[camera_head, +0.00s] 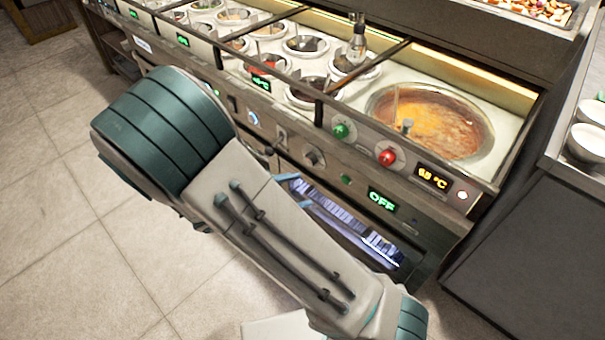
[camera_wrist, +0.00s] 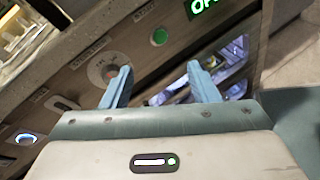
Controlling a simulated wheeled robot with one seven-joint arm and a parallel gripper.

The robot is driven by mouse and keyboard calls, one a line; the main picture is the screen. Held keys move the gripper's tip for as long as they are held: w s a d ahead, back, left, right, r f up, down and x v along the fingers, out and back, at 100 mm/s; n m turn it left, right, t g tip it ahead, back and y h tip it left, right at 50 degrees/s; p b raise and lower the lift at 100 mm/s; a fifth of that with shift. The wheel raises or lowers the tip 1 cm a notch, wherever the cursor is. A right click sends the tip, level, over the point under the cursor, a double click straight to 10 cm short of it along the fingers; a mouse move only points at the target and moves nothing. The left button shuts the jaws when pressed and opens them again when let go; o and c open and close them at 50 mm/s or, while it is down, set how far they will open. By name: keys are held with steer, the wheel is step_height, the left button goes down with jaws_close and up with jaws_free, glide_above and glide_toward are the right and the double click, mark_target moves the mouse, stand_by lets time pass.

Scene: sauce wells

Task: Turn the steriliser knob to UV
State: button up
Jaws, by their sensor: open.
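The knob lies to the left of the gap between the fingers. In the head view my gripper (camera_head: 304,190) is just below the knob.
A green button (camera_wrist: 160,37) sits between the knob and the display. A lit, glass-fronted compartment (camera_head: 350,222) is below. A green knob (camera_head: 340,130) and a red knob (camera_head: 387,157) are higher on the panel. A blue-ringed button (camera_head: 253,118) is to the left. Open floor lies left.

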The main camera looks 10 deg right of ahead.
steer(key=w+a+f+n+t+b, duration=0.2)
steer(key=w+a+f+n+t, duration=0.1)
steer(key=a+f+n+t, duration=0.25)
steer(key=t+b, duration=0.1)
steer(key=b, duration=0.1)
glide_toward(308, 162)
steer(key=shift+n+h, duration=0.3)
steer(key=shift+n, duration=0.05)
steer(key=x, duration=0.7)
steer(key=shift+w+d+f, duration=0.25)
steer(key=shift+w+d, duration=0.05)
steer(key=c, duration=1)
